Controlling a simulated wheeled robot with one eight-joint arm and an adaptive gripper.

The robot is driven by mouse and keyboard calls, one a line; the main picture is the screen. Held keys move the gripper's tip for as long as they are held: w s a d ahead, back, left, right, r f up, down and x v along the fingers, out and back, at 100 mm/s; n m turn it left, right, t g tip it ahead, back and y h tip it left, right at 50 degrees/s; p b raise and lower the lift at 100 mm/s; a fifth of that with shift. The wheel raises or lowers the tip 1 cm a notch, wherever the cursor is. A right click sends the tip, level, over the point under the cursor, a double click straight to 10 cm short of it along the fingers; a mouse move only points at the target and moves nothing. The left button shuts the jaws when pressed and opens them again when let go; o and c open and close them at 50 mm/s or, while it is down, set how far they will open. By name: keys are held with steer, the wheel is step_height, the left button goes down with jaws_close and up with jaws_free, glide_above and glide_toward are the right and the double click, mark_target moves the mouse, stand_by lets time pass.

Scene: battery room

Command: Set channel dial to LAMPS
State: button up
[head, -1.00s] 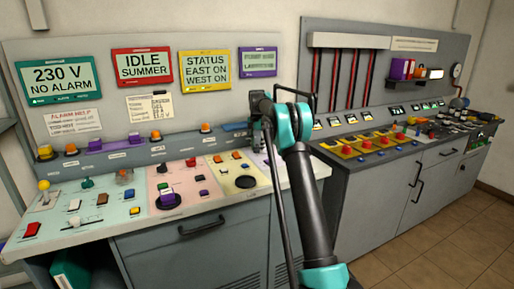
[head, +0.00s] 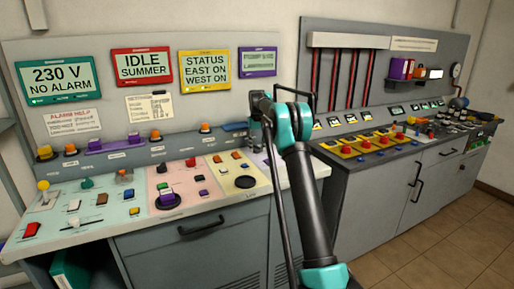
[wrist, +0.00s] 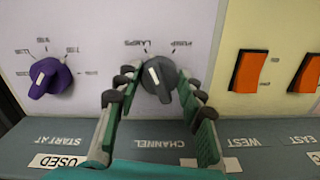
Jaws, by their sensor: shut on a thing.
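The channel dial (wrist: 161,78) is a dark grey round knob with a white pointer mark, on a pale panel in the wrist view. The lettering appears upside down there. Its mark leans to the upper left, towards the LAMPS label (wrist: 133,45); the PUMP label (wrist: 182,44) is at upper right. My gripper (wrist: 157,88) has its green, dark-tipped fingers on either side of the dial, shut on it. In the head view my gripper (head: 258,130) is at the desk's right end, and it and my arm hide the dial.
In the wrist view a purple START AT dial (wrist: 50,77) stands to the left, and orange rocker switches (wrist: 248,71) marked WEST and EAST to the right. In the head view a purple-framed display (head: 258,61) hangs above my gripper; its text is too small to read surely.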

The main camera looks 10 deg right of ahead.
mark_target(257, 146)
steer(key=shift+n, duration=0.7)
steer(key=o, duration=1.2)
steer(key=shift+c, duration=0.2)
step_height(257, 146, up, 12)
